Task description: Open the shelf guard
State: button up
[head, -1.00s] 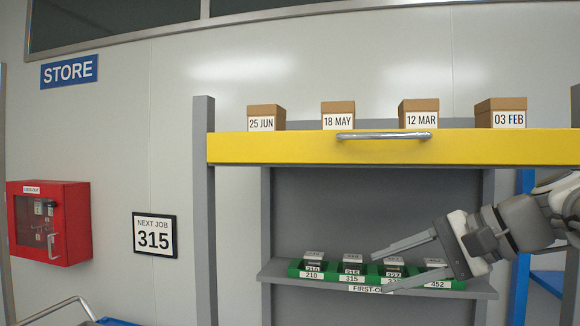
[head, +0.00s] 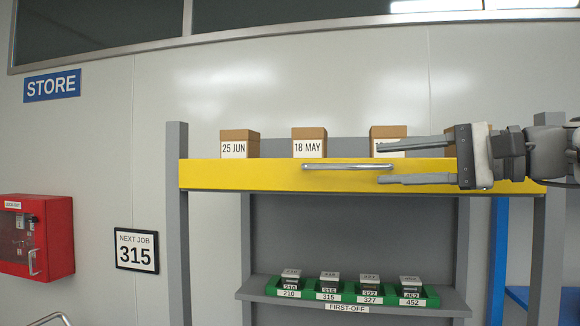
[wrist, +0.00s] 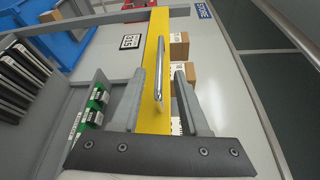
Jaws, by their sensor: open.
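The shelf guard is a yellow bar (head: 250,177) across the front of the upper shelf, with a metal handle (head: 348,167) on its face. In the wrist view the yellow guard (wrist: 154,118) runs away from me, and its handle (wrist: 160,75) stands between the finger lines. My gripper (head: 382,164) is open and empty, held level at the guard's height, fingers pointing left. Its fingertips are near the handle's right end, one above and one below its line. In the wrist view my gripper (wrist: 161,72) straddles the handle's near part; I cannot tell contact.
Cardboard boxes with date labels (head: 310,142) stand behind the guard; my gripper partly hides those at right. Below, a green tray (head: 262,290) of numbered parts sits on the lower shelf (head: 455,304). A red wall cabinet (head: 60,238) and a "315" sign (head: 137,250) are at left.

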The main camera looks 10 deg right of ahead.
aim_at(357, 166)
jog(key=x, duration=0.8)
jog(key=shift+p, duration=0.35)
jog(key=shift+c, duration=0.3)
grip_shut()
